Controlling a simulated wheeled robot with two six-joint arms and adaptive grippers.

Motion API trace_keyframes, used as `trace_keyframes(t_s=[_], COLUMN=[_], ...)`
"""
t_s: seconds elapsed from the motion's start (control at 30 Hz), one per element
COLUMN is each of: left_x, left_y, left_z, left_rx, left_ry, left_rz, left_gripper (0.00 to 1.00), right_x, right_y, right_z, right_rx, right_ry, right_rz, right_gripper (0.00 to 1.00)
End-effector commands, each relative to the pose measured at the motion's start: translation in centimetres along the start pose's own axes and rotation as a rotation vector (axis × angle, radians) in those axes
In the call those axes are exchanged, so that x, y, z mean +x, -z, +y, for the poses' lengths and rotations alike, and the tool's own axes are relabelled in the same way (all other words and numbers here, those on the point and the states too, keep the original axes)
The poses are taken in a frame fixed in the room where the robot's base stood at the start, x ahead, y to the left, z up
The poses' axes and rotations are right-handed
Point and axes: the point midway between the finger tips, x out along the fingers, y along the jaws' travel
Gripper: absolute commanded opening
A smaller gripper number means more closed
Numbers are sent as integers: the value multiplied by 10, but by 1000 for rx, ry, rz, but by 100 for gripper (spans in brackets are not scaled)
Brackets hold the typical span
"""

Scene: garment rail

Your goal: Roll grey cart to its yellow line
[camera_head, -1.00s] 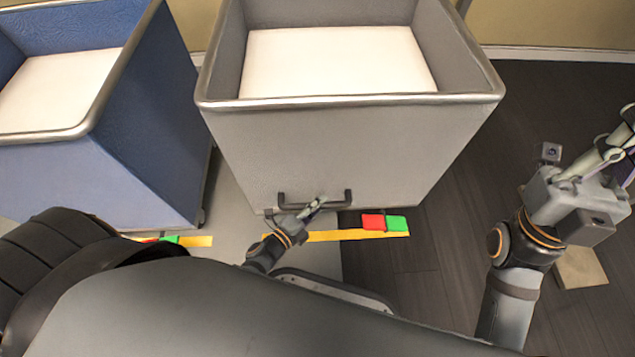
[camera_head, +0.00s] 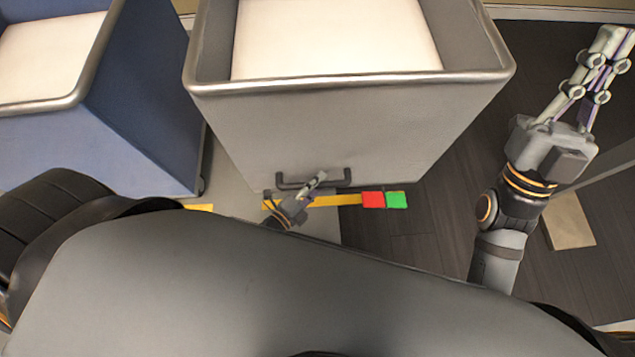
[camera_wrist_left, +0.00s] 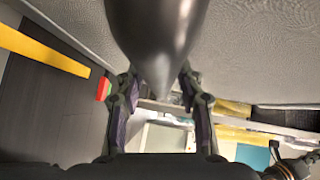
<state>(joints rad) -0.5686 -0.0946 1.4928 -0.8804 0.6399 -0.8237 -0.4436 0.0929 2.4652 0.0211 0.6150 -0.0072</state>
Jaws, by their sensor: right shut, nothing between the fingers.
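The grey cart (camera_head: 330,128) stands in front of me, with a white panel or load inside. Its dark bar handle (camera_head: 290,180) is low on the near side. The yellow line (camera_head: 338,200) lies on the floor just on my side of the cart, a short gap from its lower edge. My left gripper (camera_head: 316,182) is at the handle. In the left wrist view its fingers (camera_wrist_left: 160,100) lie either side of the dark handle bar (camera_wrist_left: 155,35); contact is partly hidden. My right gripper (camera_head: 598,75) is shut and empty, off to the right of the cart.
A blue cart (camera_head: 140,110) stands close on the left. A red pad (camera_head: 373,200) and a green pad (camera_head: 397,200) sit at the right end of the yellow line. A beige slab (camera_head: 570,220) lies below my right arm.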

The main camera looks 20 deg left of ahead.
Motion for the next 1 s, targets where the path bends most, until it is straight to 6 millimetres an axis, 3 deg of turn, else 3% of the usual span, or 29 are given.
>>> trace_keyframes(t_s=[0.37,0.8,1.0], left_x=[-7,-102,-119], left_y=[0,0,0], left_z=[0,0,0], left_rx=[0,0,0], left_ry=[-1,-2,0], left_rz=[0,1,0], left_gripper=[43,43,43], right_x=[1,0,0], right_y=[1,0,0], right_z=[0,0,0], right_rx=[0,0,0], right_ry=[-1,0,0], right_rz=[3,2,2], right_gripper=[0,0,0])
